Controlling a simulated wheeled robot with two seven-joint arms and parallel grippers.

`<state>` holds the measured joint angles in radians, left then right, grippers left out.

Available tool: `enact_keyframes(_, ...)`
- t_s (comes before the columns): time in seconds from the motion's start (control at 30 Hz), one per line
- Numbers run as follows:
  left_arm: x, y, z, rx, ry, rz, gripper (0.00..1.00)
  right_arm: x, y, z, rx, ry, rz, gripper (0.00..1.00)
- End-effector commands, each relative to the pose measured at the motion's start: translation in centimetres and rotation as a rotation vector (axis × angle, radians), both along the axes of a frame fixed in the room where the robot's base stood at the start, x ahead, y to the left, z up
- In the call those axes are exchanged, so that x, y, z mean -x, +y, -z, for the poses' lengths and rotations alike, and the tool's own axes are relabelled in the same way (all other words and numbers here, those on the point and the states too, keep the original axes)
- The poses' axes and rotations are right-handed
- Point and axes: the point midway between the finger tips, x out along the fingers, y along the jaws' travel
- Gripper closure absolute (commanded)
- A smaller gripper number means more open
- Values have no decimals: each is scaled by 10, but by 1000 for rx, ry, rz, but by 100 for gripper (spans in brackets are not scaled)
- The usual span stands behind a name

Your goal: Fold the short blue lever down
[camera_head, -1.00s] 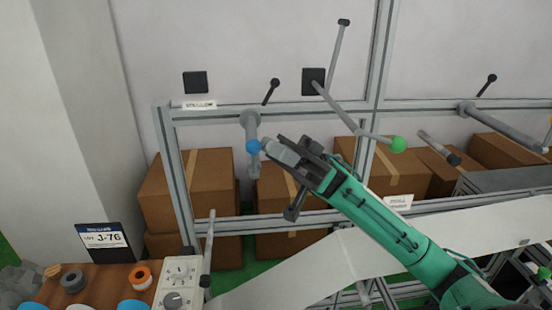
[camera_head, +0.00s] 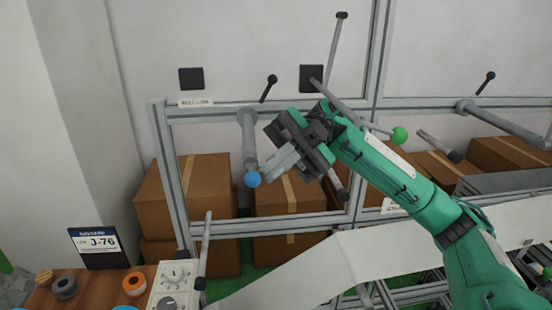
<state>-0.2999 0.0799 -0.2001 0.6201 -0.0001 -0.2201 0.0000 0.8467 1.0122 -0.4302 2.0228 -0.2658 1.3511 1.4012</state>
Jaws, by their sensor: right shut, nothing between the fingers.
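The short blue lever (camera_head: 249,145) is a grey rod with a blue ball tip. It hangs from the upper frame rail and points down in the picture, its blue ball (camera_head: 253,180) at the lower end. My right gripper (camera_head: 267,174) is shut and empty. Its fingertips are just right of the blue ball; I cannot tell if they touch it. My left gripper is not in view.
A longer lever with a green ball (camera_head: 399,135) stands to the right, behind my right arm. Cardboard boxes (camera_head: 195,190) stand behind the grey frame (camera_head: 167,170). A control box (camera_head: 176,285) and tape rolls are at the lower left.

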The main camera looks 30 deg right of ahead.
Motion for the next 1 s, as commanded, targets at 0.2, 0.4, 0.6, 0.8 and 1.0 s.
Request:
enact_keyframes(0.2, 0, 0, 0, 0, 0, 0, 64, 1, 1, 1, -2, 3, -1, 100)
enact_keyframes(0.4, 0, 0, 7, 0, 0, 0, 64, -5, -9, 4, -1, 3, 1, 100)
enact_keyframes(0.6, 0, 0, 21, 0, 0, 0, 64, -22, -40, 6, -3, 3, 4, 100)
enact_keyframes(0.8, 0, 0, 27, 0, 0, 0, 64, -33, -61, 5, -2, 3, 0, 100)
enact_keyframes(1.0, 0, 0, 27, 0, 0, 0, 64, -36, -66, 4, -2, 3, -1, 100)
